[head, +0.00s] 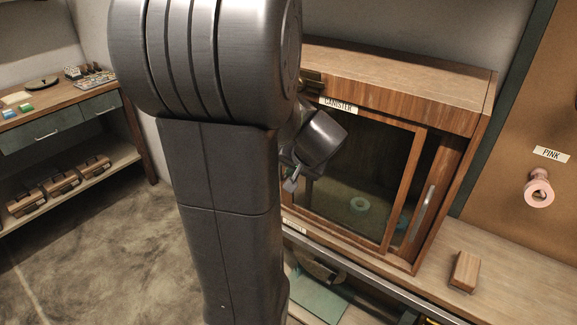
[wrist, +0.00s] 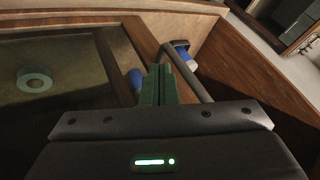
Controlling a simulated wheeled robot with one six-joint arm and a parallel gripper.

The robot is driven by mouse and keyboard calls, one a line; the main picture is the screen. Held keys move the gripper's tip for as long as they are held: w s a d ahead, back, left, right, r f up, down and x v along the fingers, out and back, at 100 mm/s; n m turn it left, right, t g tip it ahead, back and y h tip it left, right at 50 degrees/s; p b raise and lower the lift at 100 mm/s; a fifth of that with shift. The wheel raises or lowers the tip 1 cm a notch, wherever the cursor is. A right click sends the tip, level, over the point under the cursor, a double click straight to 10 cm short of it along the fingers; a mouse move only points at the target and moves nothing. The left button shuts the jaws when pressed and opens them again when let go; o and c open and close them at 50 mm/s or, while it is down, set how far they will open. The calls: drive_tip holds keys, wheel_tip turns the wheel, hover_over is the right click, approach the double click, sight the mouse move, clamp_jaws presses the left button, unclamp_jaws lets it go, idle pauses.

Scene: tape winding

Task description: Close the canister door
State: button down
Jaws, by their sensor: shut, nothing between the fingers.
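The canister cabinet (head: 400,85) is a wooden case labelled CANISTER (head: 338,105). Its glass-fronted door (head: 345,160) has a wooden frame, with a darker recess to the right of its right stile. A metal bar handle (head: 425,212) stands at the right. My gripper (head: 290,185) is in front of the left part of the cabinet, partly hidden by my arm. In the wrist view the shut green fingers (wrist: 158,85) are empty, beside a grey bar handle (wrist: 187,72) with blue end pieces. Whether they touch it I cannot tell. A pale ring (wrist: 35,80) shows behind the glass.
A small wooden block (head: 464,270) lies on the counter right of the cabinet. A pink roll (head: 539,190) hangs on the board under a PINK label. A wooden workbench (head: 60,115) stands at the far left. The cabinet's wooden side wall (wrist: 250,70) is close to the handle.

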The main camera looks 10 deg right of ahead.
drive_tip(key=shift+w+a, duration=0.2)
drive_tip(key=shift+a, duration=0.1)
drive_tip(key=shift+w, duration=0.1)
drive_tip(key=w+a+p, duration=0.7)
drive_tip(key=w+a, duration=0.9)
drive_tip(key=w, duration=0.3)
drive_tip(key=shift+w+a, duration=0.25)
drive_tip(key=shift+a, duration=0.1)
drive_tip(key=shift+r, duration=0.1)
